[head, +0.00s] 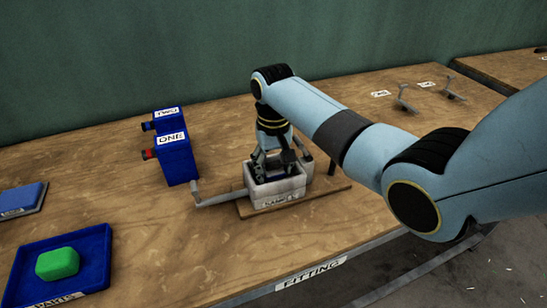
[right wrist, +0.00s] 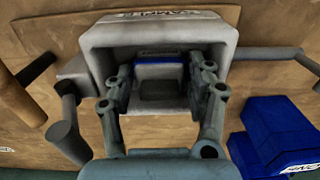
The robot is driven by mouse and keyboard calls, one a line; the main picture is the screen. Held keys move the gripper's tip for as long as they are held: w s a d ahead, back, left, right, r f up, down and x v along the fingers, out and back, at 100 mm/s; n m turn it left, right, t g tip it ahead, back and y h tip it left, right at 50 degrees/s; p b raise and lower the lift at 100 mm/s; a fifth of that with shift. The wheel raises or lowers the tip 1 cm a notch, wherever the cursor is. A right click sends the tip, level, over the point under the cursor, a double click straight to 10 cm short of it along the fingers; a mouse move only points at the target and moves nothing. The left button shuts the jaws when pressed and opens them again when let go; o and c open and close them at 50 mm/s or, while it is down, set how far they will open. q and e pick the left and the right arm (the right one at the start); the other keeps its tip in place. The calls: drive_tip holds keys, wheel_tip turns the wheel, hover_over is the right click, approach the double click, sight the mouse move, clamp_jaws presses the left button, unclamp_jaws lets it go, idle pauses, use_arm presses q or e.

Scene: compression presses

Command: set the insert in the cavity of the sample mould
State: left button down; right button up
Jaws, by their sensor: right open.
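The sample mould (head: 278,190) is a pale grey box with a label on its front, standing on a wooden board. It also shows in the right wrist view (right wrist: 215,35), with its cavity facing the camera. My right gripper (head: 272,173) reaches down into the mould from above. In the right wrist view its open fingers (right wrist: 160,82) stand on either side of the block, with gaps visible. My left gripper is out of view.
A grey handle (head: 218,199) sticks out left of the mould. Blue boxes labelled ONE (head: 177,160) and TWO stand behind left. A blue parts tray (head: 97,262) holds a green block (head: 57,263) at front left. Bench between is clear.

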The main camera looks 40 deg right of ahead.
sight(274, 162)
wheel_tip(274, 162, up, 12)
drive_tip(key=shift+f, duration=0.1)
idle(0.6)
